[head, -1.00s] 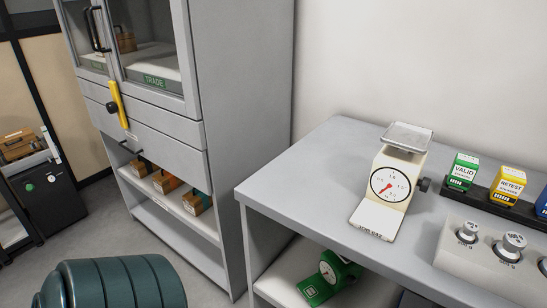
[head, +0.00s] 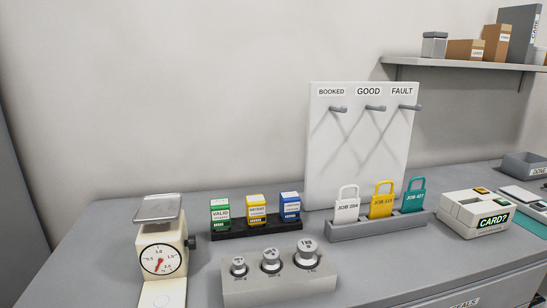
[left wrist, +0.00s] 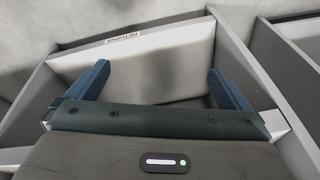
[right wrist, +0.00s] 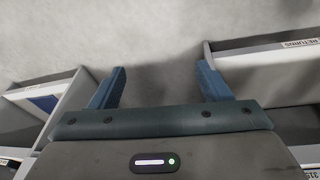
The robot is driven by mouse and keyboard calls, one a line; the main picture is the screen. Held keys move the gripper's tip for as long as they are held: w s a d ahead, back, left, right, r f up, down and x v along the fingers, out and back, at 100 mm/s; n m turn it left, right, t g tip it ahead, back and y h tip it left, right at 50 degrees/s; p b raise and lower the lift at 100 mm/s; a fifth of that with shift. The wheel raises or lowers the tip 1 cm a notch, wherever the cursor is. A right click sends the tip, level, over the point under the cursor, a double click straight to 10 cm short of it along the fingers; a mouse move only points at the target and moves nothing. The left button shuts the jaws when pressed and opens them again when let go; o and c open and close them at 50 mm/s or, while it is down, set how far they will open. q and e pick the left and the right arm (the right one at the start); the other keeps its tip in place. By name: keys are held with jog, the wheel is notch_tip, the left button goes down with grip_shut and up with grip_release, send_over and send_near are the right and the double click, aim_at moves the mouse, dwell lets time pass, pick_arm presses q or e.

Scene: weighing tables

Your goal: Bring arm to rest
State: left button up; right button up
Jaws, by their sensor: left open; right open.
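My left gripper (left wrist: 157,82) shows in the left wrist view with its two blue fingers wide apart and nothing between them. Beyond it is a pale shelf or bin with a small label, apparently reading RETURNS. My right gripper (right wrist: 160,85) shows in the right wrist view, also open and empty, over a plain grey surface. Neither gripper touches anything that I can see. Neither arm shows in the head view.
The table holds a dial scale (head: 162,257), a black rack (head: 257,228) of stamps, a weight block (head: 280,281), a tag holder (head: 375,229) and a card box (head: 476,214). A hook board (head: 359,145) stands behind. In the right wrist view, a RETURNS-labelled edge (right wrist: 299,43) lies right.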

pick_arm(q)
jog(key=s+a+f+p, duration=0.1)
jog(key=s+f+p, duration=0.2)
jog(key=s+f, duration=0.3)
jog(key=s+a+f+g+p, duration=0.1)
jog(key=s+f+p, duration=0.2)
jog(key=s+f, duration=0.3)
notch_tip(320, 180, down, 6)
jog(key=shift+s+r, duration=0.2)
jog(key=shift+s, duration=0.2)
pick_arm(e)
jog(key=s+d+f, duration=0.1)
jog(key=s+f, duration=0.5)
jog(key=f, duration=0.2)
jog(key=s+d+f+g, duration=0.1)
jog(key=s+f, duration=0.5)
jog(key=f, duration=0.3)
jog(key=shift+s+f, duration=0.3)
jog(key=shift+s, duration=0.05)
